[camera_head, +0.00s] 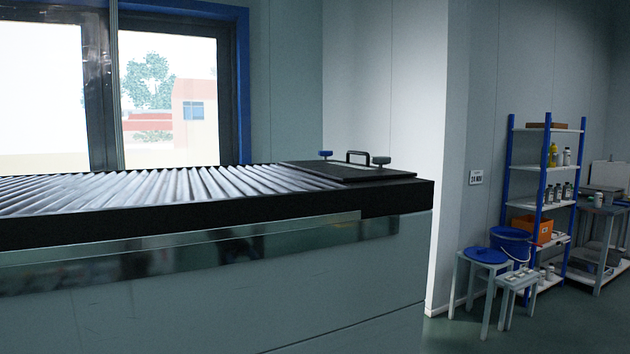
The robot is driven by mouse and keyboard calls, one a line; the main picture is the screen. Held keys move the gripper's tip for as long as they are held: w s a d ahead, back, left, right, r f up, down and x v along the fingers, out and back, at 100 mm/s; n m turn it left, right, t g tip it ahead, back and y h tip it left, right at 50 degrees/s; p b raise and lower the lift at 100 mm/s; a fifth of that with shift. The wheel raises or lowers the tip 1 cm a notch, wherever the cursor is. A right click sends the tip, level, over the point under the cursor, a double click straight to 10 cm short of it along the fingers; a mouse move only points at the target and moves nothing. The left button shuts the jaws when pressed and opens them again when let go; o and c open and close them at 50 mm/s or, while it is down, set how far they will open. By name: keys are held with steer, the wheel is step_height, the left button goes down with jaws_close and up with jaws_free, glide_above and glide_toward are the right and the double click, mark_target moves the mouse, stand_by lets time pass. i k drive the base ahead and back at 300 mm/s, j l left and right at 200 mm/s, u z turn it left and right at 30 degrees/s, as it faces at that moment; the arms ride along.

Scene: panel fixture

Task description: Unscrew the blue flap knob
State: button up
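The blue flap knob (325,154) stands upright at the back left of a dark flat panel (352,172) on the right end of the counter. A black knob (381,161) stands on the panel's right side. A black arched handle (358,155) rises between the two knobs. Both knobs look seated on the panel; their threads cannot be seen. My gripper is not in view.
The counter (200,225) carries a slatted grey surface (150,188) left of the panel. A window is behind. At right are a blue-framed shelf (541,190) with bottles, a blue bucket (510,243) and small stools (484,258). Some floor right of the counter is free.

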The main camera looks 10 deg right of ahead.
mark_target(325, 155)
steer(key=i+j+u, duration=0.1)
steer(key=i, duration=0.55)
steer(key=l+u, duration=0.2)
steer(key=l, duration=0.5)
steer(key=l+u, duration=0.2)
steer(key=l, duration=0.55)
steer(key=l+u, duration=0.15)
steer(key=l, duration=0.55)
steer(key=k+l+u, duration=0.2)
steer(key=l, duration=0.5)
steer(key=i+l+u, duration=0.25)
steer(key=l, duration=0.25)
steer(key=l+u, duration=0.25)
steer(key=l, duration=0.25)
steer(key=i+l+u, duration=0.25)
steer(key=l, duration=0.3)
steer(key=i+l+u, duration=0.25)
steer(key=i+l, duration=0.15)
steer(key=l, duration=0.2)
steer(key=i+l+u, duration=0.1)
steer(key=l, duration=0.25)
steer(key=i+l+u, duration=0.15)
steer(key=k+l+u, duration=0.55)
steer(key=l+u, duration=0.15)
